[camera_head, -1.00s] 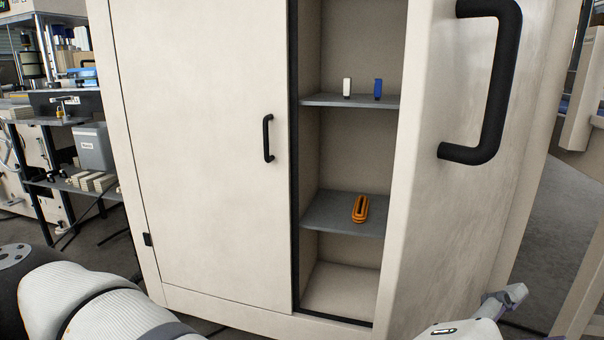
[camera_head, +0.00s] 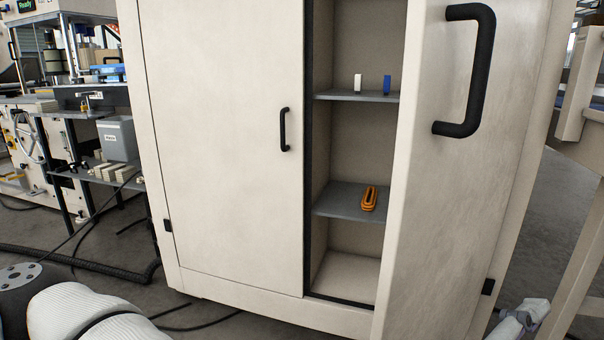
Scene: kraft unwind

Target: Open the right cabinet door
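The cream cabinet's right door (camera_head: 448,200) stands partly open, swung out toward me on its right-side hinges. Its black bar handle (camera_head: 478,70) is near the top of the door, and no gripper touches it. The left door (camera_head: 232,150) is shut, with a small black handle (camera_head: 285,130). Through the gap I see shelves with a white item (camera_head: 358,84), a blue item (camera_head: 387,85) and an orange looped item (camera_head: 369,199). Part of my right arm or gripper shows at the lower right, below the door; its fingertips cannot be made out. My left gripper is out of view.
At the left, a workbench (camera_head: 60,118) holds a grey bin (camera_head: 118,138) and machine parts. Black cables and a hose (camera_head: 85,262) lie on the floor. A cream frame post (camera_head: 580,250) stands close to the right of the cabinet.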

